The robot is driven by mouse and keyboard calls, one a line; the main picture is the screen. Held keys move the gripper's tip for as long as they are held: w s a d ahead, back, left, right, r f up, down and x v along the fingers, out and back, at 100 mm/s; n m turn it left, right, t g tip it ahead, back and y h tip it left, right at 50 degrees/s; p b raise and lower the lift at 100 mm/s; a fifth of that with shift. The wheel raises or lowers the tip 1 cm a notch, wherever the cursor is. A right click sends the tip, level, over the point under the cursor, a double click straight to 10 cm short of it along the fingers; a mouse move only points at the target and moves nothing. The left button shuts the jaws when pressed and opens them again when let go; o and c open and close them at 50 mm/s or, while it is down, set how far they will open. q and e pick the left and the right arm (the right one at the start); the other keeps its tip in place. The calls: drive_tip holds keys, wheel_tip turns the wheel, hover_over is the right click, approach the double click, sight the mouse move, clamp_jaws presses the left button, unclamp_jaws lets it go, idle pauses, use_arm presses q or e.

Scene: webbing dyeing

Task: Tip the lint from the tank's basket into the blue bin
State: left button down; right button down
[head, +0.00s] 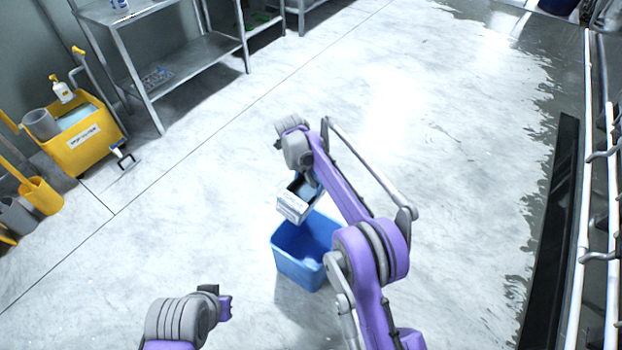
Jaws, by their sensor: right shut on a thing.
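The blue bin (287,270) stands open on the floor in the middle of the head view, partly behind my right arm. My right gripper (310,178) is shut on the basket (293,207), a small grey box with a dark inside. The basket is tilted and hangs above the bin's far left side, apart from its rim as far as I can see. I cannot make out lint in the basket, and the bin's inside is partly hidden. My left gripper (224,306) is low in the view, left of the bin, apart from it; its jaws are too unclear to read.
A yellow mop bucket (88,143) and buckets stand at the left. A metal shelf (185,62) stands at the upper left. White rails (583,200) and a dark strip (555,240) run along the right, by wet floor. The floor around the bin is clear.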

drive_tip(key=s+d+t+y, duration=0.1)
drive_tip(key=d+f+t+y+b, duration=0.1)
drive_tip(key=shift+s+d+f+y, duration=0.1)
drive_tip(key=shift+s+d+y, duration=0.05)
drive_tip(key=shift+s+y, duration=0.25)
wheel_tip(320, 180, down, 13)
drive_tip(key=s+d+m+t+y+b, duration=0.1)
drive_tip(key=d+m+t+y+b, duration=0.1)
drive_tip(key=t+y+b, duration=0.9)
drive_tip(key=y+b, duration=0.1)
drive_tip(key=y, duration=0.1)
drive_tip(key=shift+s+m+y, duration=0.15)
drive_tip(key=shift+m+y, duration=0.15)
idle(1.2)
